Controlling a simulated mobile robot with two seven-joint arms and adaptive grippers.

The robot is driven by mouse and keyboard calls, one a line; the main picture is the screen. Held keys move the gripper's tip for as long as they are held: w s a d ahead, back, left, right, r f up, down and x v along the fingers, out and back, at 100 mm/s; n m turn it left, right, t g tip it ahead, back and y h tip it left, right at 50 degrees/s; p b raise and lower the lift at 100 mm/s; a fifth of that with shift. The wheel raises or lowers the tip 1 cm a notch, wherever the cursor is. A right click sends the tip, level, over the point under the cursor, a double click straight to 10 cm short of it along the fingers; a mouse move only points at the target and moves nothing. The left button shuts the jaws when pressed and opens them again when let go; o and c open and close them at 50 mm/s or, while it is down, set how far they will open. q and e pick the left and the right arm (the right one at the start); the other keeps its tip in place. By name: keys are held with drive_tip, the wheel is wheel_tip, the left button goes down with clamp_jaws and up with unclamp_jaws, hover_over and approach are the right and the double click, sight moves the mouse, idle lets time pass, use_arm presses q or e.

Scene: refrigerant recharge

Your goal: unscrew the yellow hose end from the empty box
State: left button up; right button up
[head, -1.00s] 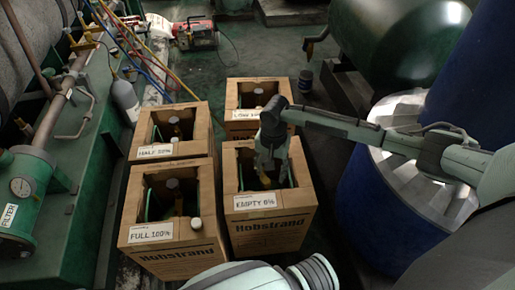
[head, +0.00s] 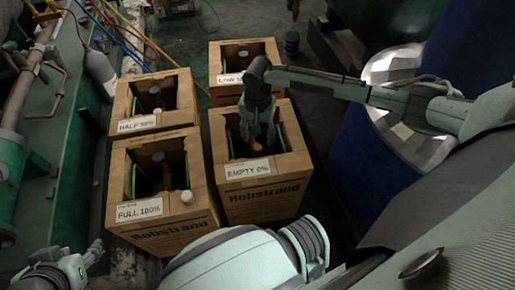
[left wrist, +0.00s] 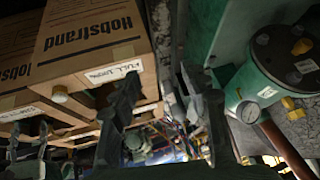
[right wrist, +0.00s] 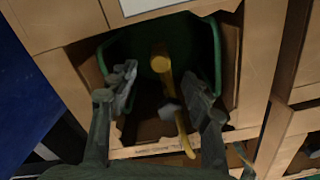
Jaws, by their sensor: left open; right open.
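The empty box (head: 262,203), a brown carton labelled EMPTY 0%, stands front right among the cartons with its top opening cut out. My right gripper (right wrist: 160,82) reaches down into this opening, fingers open. In the right wrist view the yellow hose end (right wrist: 160,60) is a round yellow cap between and slightly beyond the fingertips, with a yellow hose running from it; contact cannot be told. In the head view the hose end is mostly hidden by the gripper. My left gripper (head: 97,254) is open and empty at the lower left, beside the FULL 100% box (head: 165,222).
The HALF 50% box (head: 158,122) and the low box (head: 228,94) stand behind. A blue drum (head: 360,185) stands right of the boxes. Red, blue and yellow hoses cross the floor behind.

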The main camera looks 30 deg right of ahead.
sight(257, 147)
drive_tip(key=shift+f+b, duration=0.8)
drive_tip(key=shift+b, duration=0.1)
use_arm(q)
drive_tip(key=w+d+r+m+t+h+b, duration=0.15)
drive_tip(key=w+d+r+t+h, duration=0.35)
drive_tip(key=w+d+r+t, duration=0.55)
use_arm(e)
drive_tip(key=shift+f, duration=0.6)
drive_tip(key=f+b, duration=0.1)
drive_tip(key=b, duration=0.1)
drive_tip(key=shift+f+b, duration=0.2)
drive_tip(key=shift+b, duration=0.1)
drive_tip(key=f+b, duration=0.1)
drive_tip(key=b, duration=0.1)
drive_tip(key=shift+f+b, duration=0.3)
drive_tip(key=shift+b, duration=0.05)
drive_tip(key=shift+r+p, duration=0.2)
drive_tip(key=shift+p, duration=0.2)
use_arm(q)
drive_tip(key=s+d+r+t+h, duration=0.1)
drive_tip(key=s+r+t+h, duration=0.1)
drive_tip(key=r, duration=0.7)
drive_tip(key=s+d+r+t+h+p, duration=0.1)
drive_tip(key=s+r+t, duration=0.3)
drive_tip(key=r, duration=0.6)
drive_tip(key=shift+s+d+t+h, duration=0.15)
drive_tip(key=shift+d+t+h, duration=0.35)
drive_tip(key=shift+t, duration=0.35)
use_arm(e)
drive_tip(key=shift+f, duration=0.2)
